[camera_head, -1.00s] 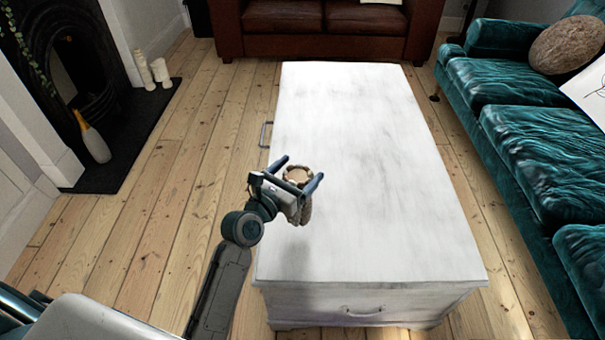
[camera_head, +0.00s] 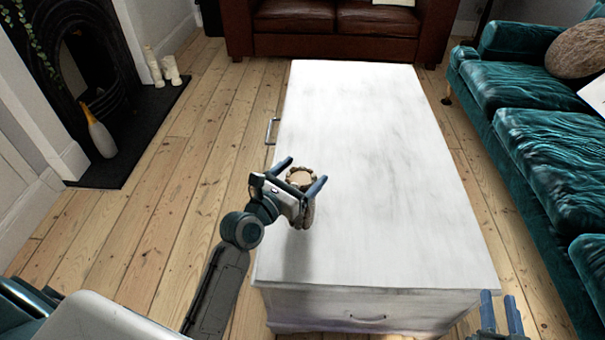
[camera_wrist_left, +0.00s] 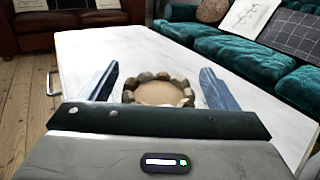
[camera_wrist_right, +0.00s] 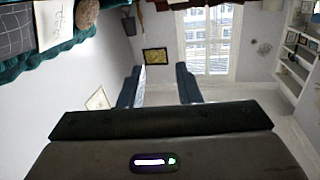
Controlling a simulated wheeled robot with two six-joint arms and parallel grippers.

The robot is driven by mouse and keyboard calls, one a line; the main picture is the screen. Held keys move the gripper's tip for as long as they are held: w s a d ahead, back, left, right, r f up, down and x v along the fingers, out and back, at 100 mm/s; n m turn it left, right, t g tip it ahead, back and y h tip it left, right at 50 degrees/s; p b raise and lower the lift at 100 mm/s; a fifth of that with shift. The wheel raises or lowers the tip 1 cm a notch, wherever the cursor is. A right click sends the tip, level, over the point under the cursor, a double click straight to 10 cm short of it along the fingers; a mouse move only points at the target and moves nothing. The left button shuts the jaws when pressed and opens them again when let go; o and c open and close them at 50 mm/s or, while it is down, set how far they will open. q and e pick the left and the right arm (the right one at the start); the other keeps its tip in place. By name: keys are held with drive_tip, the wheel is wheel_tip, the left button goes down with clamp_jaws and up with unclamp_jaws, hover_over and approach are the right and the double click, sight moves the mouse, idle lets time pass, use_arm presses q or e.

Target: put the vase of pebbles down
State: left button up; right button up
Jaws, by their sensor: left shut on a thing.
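The vase of pebbles (camera_head: 309,214) is a small round vessel with a rim of tan and grey stones around a beige inside. My left gripper (camera_head: 301,174) is shut on it, with a finger on either side, over the left front part of the white chest (camera_head: 375,150). The gripper and arm hide much of the vase in the head view. In the left wrist view its stone rim (camera_wrist_left: 160,77) shows between the fingers. I cannot tell whether its base touches the chest top. My right gripper (camera_head: 499,298) is open and empty at the bottom right, beside the chest's front right corner.
The rest of the chest top is bare. A teal sofa (camera_head: 548,150) stands along the right and a brown leather sofa (camera_head: 335,28) at the back. A fireplace with a white and yellow bottle (camera_head: 100,135) is at the left. Floorboards between are clear.

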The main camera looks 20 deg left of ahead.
use_arm(q)
drive_tip(key=shift+f+b, duration=0.3)
drive_tip(key=shift+b, duration=0.35)
use_arm(e)
wheel_tip(320, 180, up, 9)
drive_tip(key=w+t, duration=0.1)
drive_tip(key=t, duration=0.4)
drive_tip(key=shift+w+d+n, duration=0.15)
drive_tip(key=shift+d+n, duration=0.2)
drive_tip(key=shift+n, duration=0.05)
drive_tip(key=shift+f, duration=0.15)
use_arm(q)
drive_tip(key=o, duration=1.7)
drive_tip(key=shift+f, duration=0.3)
drive_tip(key=shift+o, duration=1.3)
drive_tip(key=shift+s, duration=0.1)
drive_tip(key=shift+r, duration=0.15)
